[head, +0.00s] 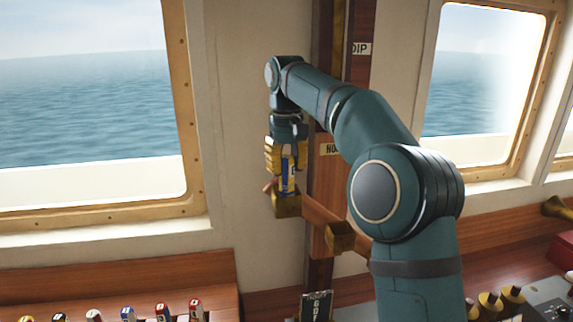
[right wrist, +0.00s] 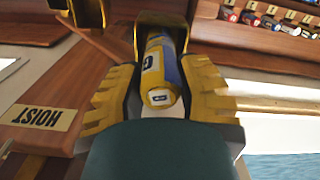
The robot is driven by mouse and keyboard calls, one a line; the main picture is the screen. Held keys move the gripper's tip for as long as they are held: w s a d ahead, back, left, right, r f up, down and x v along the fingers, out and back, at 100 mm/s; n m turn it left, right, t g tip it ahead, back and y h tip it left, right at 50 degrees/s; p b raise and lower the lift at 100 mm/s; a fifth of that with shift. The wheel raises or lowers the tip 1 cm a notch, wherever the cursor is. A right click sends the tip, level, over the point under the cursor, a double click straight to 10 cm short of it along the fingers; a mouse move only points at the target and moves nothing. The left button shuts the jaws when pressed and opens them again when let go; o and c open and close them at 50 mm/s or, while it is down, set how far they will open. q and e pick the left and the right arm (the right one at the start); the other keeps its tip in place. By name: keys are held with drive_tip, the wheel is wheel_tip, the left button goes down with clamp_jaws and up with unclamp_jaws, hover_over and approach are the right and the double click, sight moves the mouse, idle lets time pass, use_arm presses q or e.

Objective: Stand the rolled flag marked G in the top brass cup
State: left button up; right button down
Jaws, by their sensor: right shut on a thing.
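My right gripper (head: 287,155) is shut on a rolled flag (head: 288,178), yellow and blue with a white label. In the right wrist view, the flag (right wrist: 160,68) lies between the gripper's fingers (right wrist: 158,85), and its label letter reads as a G. The flag is about upright above a brass cup (head: 287,206), the higher of two cups on a wooden arm. Its lower end appears inside the rim of that cup (right wrist: 178,18); how deep is hidden. A lower brass cup (head: 340,237) is empty as far as I can see. My left gripper is out of view.
A wooden post (head: 326,90) carries a HOIST plate (right wrist: 42,117) and a DIP plate (head: 361,48). Several rolled flags (head: 162,312) stand in a rack at the lower left. Brass-topped knobs (head: 490,303) and a console lie at the lower right. Windows flank the post.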

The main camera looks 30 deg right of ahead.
drive_tip(key=c, duration=0.6)
unclamp_jaws()
